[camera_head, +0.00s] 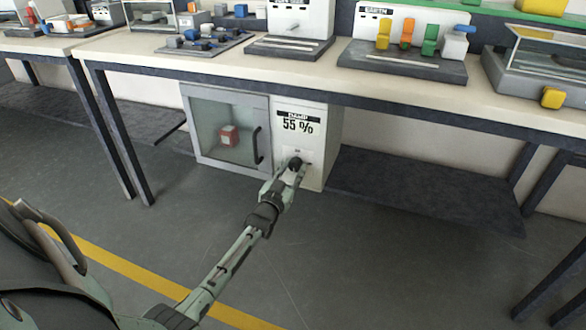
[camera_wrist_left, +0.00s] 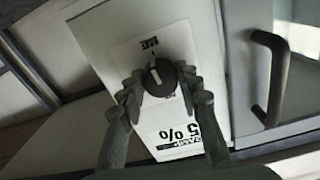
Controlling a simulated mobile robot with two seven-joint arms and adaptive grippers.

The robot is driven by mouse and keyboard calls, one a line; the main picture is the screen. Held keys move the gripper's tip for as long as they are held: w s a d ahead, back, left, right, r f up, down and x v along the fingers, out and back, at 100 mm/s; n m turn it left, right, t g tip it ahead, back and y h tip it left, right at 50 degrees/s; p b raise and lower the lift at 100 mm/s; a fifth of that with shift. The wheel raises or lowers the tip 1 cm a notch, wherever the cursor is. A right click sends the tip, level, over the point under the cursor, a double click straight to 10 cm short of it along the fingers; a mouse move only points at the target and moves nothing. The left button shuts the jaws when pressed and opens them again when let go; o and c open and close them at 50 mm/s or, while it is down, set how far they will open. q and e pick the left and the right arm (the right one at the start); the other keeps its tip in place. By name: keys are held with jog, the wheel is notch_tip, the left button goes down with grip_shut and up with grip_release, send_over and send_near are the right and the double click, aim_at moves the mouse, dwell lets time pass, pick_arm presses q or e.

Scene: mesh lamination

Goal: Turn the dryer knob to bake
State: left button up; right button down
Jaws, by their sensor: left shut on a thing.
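My left gripper (camera_head: 297,166) reaches the panel from the front. In the left wrist view its fingers (camera_wrist_left: 160,85) lie on both sides of the knob, shut on it. A small dark label (camera_wrist_left: 149,43) is printed beside the knob, too small to read surely. My right gripper is out of view.
The bench top (camera_head: 330,88) overhangs the dryer and bears several devices. A low dark shelf (camera_head: 425,190) lies to the right.

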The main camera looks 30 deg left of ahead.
pick_arm(q)
jog(key=shift+m, duration=0.5)
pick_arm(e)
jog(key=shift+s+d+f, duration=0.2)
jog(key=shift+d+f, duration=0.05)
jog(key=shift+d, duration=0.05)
pick_arm(q)
jog(key=o, duration=1.2)
jog(key=shift+c, duration=0.2)
jog(key=shift+s, duration=0.1)
jog(key=v, duration=1.1)
jog(key=shift+s+d, duration=0.2)
jog(key=shift+s, duration=0.2)
jog(key=shift+d, duration=0.1)
